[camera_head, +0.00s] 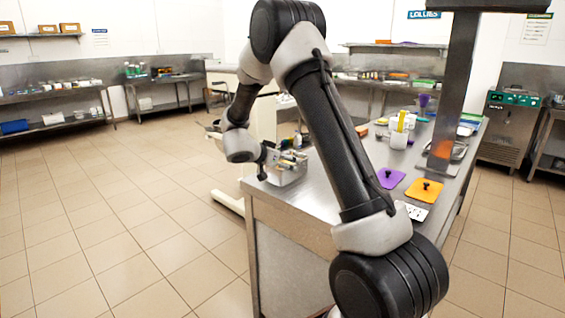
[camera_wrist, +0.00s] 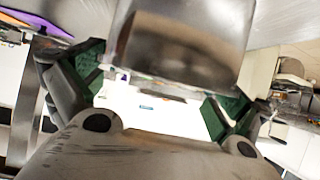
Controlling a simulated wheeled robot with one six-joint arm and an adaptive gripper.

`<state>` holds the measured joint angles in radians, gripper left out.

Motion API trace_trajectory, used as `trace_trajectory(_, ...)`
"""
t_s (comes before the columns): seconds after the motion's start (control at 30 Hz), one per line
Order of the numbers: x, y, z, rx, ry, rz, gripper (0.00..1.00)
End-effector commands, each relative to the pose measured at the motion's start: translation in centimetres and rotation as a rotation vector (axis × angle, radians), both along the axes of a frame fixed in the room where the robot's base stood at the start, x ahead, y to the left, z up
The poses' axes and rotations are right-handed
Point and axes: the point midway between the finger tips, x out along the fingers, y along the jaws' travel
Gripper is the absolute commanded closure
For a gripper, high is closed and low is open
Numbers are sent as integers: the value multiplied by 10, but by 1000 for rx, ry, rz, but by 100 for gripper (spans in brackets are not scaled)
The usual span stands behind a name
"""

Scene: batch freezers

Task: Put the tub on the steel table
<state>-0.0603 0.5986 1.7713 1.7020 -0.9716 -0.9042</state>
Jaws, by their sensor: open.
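The steel table (camera_head: 330,190) stands in the middle of the room, partly behind my arm. A white container with a yellow part (camera_head: 398,138) stands on it; I cannot tell whether it is the tub. My gripper (camera_wrist: 155,92) is open in the wrist view, with green pads on its fingers. A shiny steel surface (camera_wrist: 185,45) lies just beyond the fingers; its identity is unclear. No object is clearly held. In the head view, my wrist is by the table's left corner and the fingers are not clearly visible.
A steel box of utensils (camera_head: 287,170) sits at the table's near left corner. A purple mat (camera_head: 391,178) and an orange mat (camera_head: 424,190) lie on the table. A batch freezer (camera_head: 508,125) stands at right. Tiled floor is clear at left.

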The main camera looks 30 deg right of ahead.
Motion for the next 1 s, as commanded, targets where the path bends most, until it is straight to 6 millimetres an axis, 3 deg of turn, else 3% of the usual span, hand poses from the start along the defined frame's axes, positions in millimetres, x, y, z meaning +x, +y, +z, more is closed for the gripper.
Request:
trace_trajectory(0.17,-5,14,10,0,-2,3,0)
trace_trajectory(0.53,-34,77,48,0,-2,4,0)
trace_trajectory(0.77,-40,94,64,6,-20,22,0)
trace_trajectory(0.87,-27,93,91,34,-112,126,0)
trace_trajectory(1.0,-11,104,161,126,-299,456,0)
